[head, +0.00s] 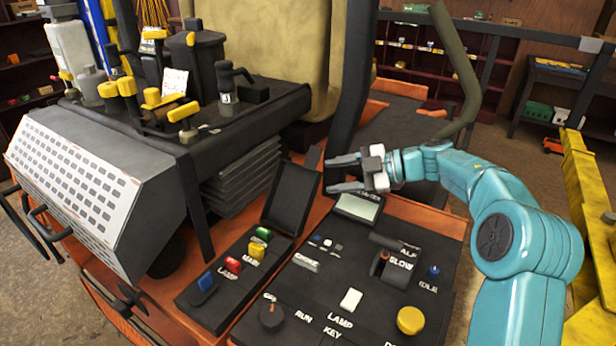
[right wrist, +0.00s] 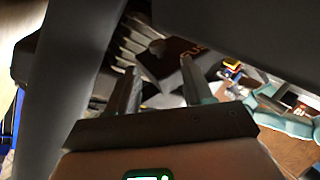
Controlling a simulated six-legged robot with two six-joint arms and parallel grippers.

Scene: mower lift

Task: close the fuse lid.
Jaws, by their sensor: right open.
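The fuse lid (head: 292,196) is a dark flap standing open, tilted up at the far end of the fuse box (head: 215,312). Blue, red, yellow and green fuses (head: 232,265) show uncovered in the box. My right gripper (head: 335,174) is open and empty, just right of the lid in the head view, with its fingers pointing left. I cannot tell whether it touches the lid. In the right wrist view, a dark panel with partial lettering (right wrist: 180,55), likely the lid, shows beyond the open fingers. My left gripper is not in view.
The control panel (head: 335,262) with a small screen (head: 358,208), knobs and switches lies right of the fuse box. A dark upright post (head: 352,80) rises just behind my right gripper. A black tool tray (head: 240,118) stands at the left.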

